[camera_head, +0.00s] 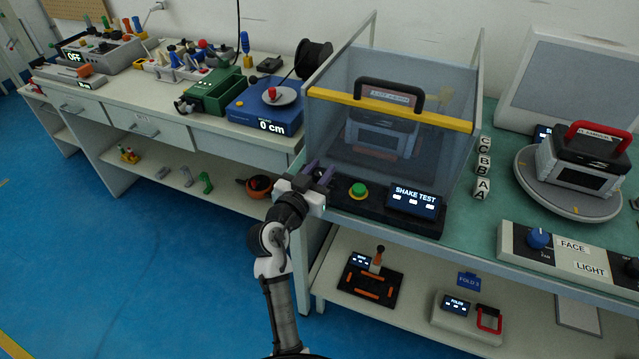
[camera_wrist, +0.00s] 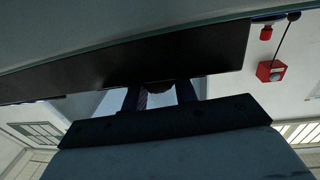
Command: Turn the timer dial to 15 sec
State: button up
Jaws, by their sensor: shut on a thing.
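My gripper (camera_head: 318,175) is at the left end of the black shake test panel (camera_head: 385,212), its purple fingers reaching to the panel. In the wrist view, the fingers (camera_wrist: 159,96) stand on both sides of a small dark rounded thing (camera_wrist: 159,87) at the edge of a black surface. I take it to be the timer dial, though the view is dark. My gripper is shut on it. In the head view my gripper hides that spot, so the dial's mark and setting cannot be read. The panel also has a green button (camera_head: 358,190) and a "SHAKE TEST" display (camera_head: 414,201).
A clear enclosure with a yellow bar (camera_head: 390,109) stands behind the panel, holding a dark-handled device (camera_head: 382,130). Lettered blocks (camera_head: 483,170) and a turntable (camera_head: 567,196) are to the right. A blue scale (camera_head: 264,112) is to the left. Floor at left is clear.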

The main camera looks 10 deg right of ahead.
jog(key=shift+w+a+f+m+g+h+b, duration=0.1)
jog(key=shift+w+f+m+g+h+b, duration=0.1)
jog(key=shift+m+g+h+b, duration=0.65)
jog(key=shift+s+r+m+g+h+b, duration=0.15)
jog(key=shift+r+m+g+h+b, duration=0.1)
jog(key=shift+b, duration=0.5)
jog(key=o, duration=0.9)
jog(key=shift+o, duration=0.2)
jog(key=shift+f, duration=0.1)
jog(key=b+v, duration=0.3)
jog(key=v, duration=1)
jog(key=shift+s+a, duration=0.25)
jog(key=shift+a, duration=0.05)
